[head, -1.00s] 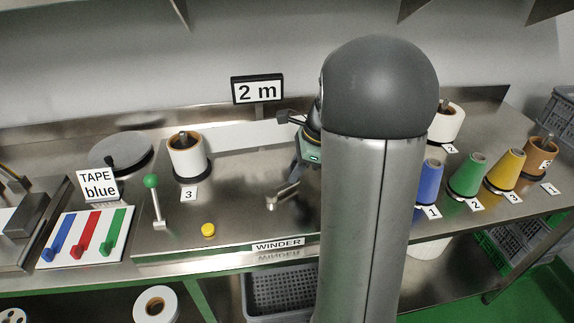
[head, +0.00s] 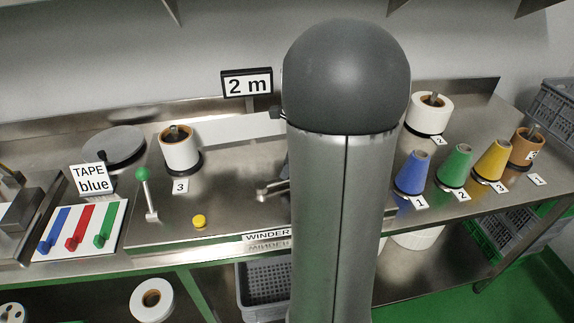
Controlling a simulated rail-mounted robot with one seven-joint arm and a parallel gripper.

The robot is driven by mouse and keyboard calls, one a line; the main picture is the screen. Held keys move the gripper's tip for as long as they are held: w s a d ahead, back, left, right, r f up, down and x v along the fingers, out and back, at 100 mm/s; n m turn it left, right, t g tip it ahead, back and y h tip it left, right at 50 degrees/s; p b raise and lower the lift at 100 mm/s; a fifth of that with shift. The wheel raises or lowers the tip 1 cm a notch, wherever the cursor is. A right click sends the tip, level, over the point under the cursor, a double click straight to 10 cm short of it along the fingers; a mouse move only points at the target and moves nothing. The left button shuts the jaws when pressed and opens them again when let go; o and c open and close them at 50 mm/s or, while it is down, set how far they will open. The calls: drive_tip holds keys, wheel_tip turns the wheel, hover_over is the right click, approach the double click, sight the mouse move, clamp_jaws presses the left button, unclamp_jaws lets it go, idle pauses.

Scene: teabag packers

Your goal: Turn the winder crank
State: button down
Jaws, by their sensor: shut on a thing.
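The winder is the steel bench section behind the label "WINDER" (head: 266,235). A short bare metal fitting (head: 270,191) sticks out on its top at the left edge of my arm. I cannot tell whether it is part of the crank. My large grey arm link covers the right part of the winder, and my gripper is hidden behind it. I cannot see where its fingers are or what they touch. A sign reading "2 m" (head: 247,86) stands behind the winder. A white roll (head: 179,150) on a spindle, marked 3, stands at the winder's back left.
A lever with a green knob (head: 143,175) and a yellow button (head: 199,221) are on the winder's left. Left of them are the "TAPE blue" sign (head: 91,179) and a colored slider board (head: 105,248). Blue (head: 410,176), green (head: 454,168) and yellow cones (head: 491,162) stand right of my arm.

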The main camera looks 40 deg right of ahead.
drive_tip(key=c, duration=1.3)
unclamp_jaws()
drive_tip(key=shift+o, duration=0.2)
drive_tip(key=shift+r, duration=0.1)
drive_tip(key=v, duration=1.7)
drive_tip(key=shift+s, duration=0.2)
drive_tip(key=shift+d, duration=0.1)
